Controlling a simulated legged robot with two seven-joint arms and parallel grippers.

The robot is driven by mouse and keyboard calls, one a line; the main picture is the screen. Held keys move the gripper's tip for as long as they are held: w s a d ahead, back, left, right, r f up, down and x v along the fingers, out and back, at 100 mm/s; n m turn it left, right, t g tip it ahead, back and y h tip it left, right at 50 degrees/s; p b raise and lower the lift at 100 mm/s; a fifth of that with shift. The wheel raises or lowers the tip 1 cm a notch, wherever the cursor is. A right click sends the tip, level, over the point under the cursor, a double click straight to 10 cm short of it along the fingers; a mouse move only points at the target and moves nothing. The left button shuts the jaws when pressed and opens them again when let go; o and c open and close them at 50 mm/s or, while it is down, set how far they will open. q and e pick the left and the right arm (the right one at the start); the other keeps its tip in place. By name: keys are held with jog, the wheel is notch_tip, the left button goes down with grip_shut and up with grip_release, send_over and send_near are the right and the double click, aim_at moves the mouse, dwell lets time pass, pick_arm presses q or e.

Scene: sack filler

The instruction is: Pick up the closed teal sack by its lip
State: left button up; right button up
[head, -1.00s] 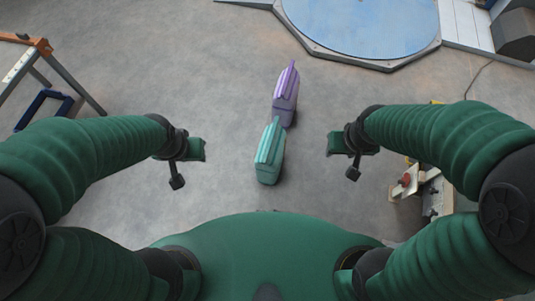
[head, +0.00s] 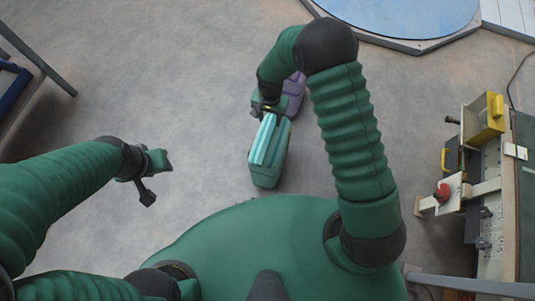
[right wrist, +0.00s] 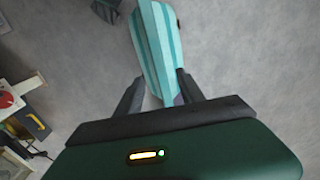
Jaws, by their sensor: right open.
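The closed teal sack (head: 267,160) stands on the grey floor just in front of my body, its lip a striped ridge along the top. My right gripper (head: 267,108) is at the far end of its lip. In the right wrist view, the open right gripper (right wrist: 157,90) has one finger on each side of the narrow end of the teal sack (right wrist: 157,40). Whether the fingers touch it cannot be told. My left gripper (head: 160,165) hangs off to the left, away from the sack; its jaw opening is unclear.
A purple sack (head: 294,92) stands just behind the teal one, partly hidden by my right arm. A blue round platform (head: 410,12) lies at the top. A bench with a red button (head: 443,193) and yellow parts is at right.

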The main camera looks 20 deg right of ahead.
jog(key=b, duration=0.1)
send_over(270, 131)
jog(key=f, duration=0.5)
jog(key=shift+d+f, duration=0.1)
jog(key=shift+d, duration=0.15)
jog(key=f+b, duration=0.1)
jog(key=f, duration=0.2)
jog(key=f+b, duration=0.1)
jog(key=f, duration=0.1)
jog(key=shift+a+f+b, duration=0.15)
jog(key=shift+a+b, duration=0.15)
jog(key=shift+b, duration=0.05)
pick_arm(q)
jog(key=f, duration=0.4)
jog(key=shift+d+f, duration=0.1)
jog(key=shift+d, duration=0.2)
pick_arm(e)
jog(key=shift+d, duration=0.1)
jog(key=shift+f, duration=0.1)
grip_shut()
